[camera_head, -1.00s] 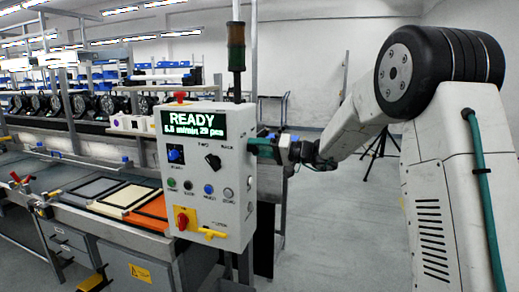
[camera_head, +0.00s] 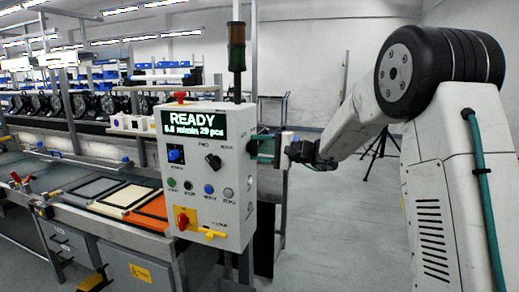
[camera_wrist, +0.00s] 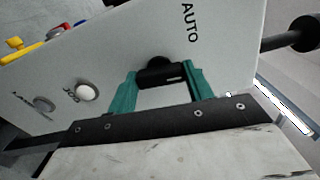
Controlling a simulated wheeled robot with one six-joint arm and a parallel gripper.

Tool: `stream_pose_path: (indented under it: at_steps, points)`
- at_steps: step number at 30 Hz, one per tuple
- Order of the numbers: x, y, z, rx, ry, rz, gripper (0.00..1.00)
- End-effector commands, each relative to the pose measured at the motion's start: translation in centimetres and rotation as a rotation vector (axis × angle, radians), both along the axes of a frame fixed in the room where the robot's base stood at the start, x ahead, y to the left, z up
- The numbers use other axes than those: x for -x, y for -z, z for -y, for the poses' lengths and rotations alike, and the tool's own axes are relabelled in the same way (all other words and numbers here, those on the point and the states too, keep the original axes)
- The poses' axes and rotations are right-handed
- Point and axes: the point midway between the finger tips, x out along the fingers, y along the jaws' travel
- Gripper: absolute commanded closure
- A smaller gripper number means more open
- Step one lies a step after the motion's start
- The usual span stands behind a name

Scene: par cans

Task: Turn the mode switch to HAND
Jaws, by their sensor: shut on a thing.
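The mode switch is a black knob (camera_wrist: 160,72) on the side face of the grey control box (camera_wrist: 100,60); the word AUTO is printed near it in the wrist view. My gripper (camera_wrist: 163,80), with teal fingers, is shut on this knob, one finger on each side. In the head view my gripper (camera_head: 266,148) reaches in from the right to the box's right side. The knob is hidden there, and no HAND label shows in either view.
A white button (camera_wrist: 88,92) marked JOG and a grey button (camera_wrist: 44,104) sit near the knob. The box front has a READY display (camera_head: 191,121), a black selector (camera_head: 213,160), buttons and a red-yellow switch (camera_head: 183,219).

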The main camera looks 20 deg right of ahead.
Motion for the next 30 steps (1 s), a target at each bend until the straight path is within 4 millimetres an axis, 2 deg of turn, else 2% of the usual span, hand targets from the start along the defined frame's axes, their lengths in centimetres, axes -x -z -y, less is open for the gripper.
stream_pose_path:
  at_steps: [15,30]
  points:
    - [-0.02,0.07,0.11,-0.257,0.003,-0.356,0.72]
    - [-0.03,0.1,0.12,-0.358,0.004,-0.496,0.72]
